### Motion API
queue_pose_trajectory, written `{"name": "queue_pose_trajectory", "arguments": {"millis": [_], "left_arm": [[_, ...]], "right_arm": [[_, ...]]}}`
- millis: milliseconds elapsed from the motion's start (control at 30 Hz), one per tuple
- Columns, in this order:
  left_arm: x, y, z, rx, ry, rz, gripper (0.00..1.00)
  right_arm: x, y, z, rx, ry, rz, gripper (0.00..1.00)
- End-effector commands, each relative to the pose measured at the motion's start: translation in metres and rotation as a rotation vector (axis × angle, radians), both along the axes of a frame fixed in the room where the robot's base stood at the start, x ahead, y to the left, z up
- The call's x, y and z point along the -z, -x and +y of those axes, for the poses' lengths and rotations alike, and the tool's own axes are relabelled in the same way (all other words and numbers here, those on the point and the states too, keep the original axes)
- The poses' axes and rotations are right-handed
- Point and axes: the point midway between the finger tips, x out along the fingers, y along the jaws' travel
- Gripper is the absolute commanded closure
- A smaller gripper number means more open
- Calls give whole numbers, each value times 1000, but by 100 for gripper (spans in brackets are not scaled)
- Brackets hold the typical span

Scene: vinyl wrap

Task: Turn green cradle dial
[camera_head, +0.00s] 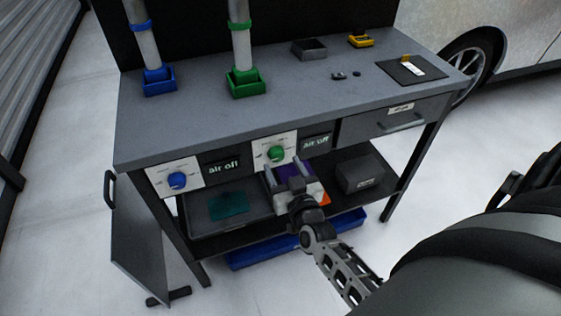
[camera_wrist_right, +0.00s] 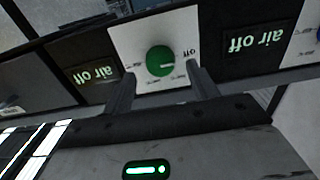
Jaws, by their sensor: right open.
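The green cradle dial (camera_head: 276,153) is a round green knob on a white plate at the front of the workbench. It also shows in the right wrist view (camera_wrist_right: 160,61), with its pale pointer line towards the "off" print. My right gripper (camera_head: 284,164) is open and empty, just in front of the dial and slightly below it in the head view. In the right wrist view its two fingers (camera_wrist_right: 160,82) stand to either side of the dial's lower part. I cannot tell whether they touch it. My left gripper is out of view.
A blue dial (camera_head: 177,180) sits on the left white plate. Dark "air off" displays (camera_head: 222,165) stand beside the plates. Green (camera_head: 247,84) and blue (camera_head: 159,82) cradles hold tubes on the bench top. A lower shelf carries a dark box (camera_head: 360,174). A drawer (camera_head: 395,122) is at right.

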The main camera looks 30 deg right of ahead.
Motion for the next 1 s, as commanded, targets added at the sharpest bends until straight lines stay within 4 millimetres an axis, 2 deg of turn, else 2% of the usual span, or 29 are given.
{"name": "queue_pose_trajectory", "arguments": {"millis": [100, 200, 533, 567, 700, 1000], "left_arm": [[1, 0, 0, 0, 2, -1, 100], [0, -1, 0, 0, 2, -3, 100], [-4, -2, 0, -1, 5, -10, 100], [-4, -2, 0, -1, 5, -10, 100], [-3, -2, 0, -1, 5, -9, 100], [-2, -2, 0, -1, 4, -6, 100]], "right_arm": [[0, -15, -4, -1, 2, -1, 41], [0, -21, -5, 0, 1, 0, 41], [0, -24, -6, 0, 1, 1, 41], [0, -24, -6, 0, 1, 1, 47], [0, -24, -6, 0, 1, 1, 86], [0, -24, -6, 0, -18, -4, 86]]}}
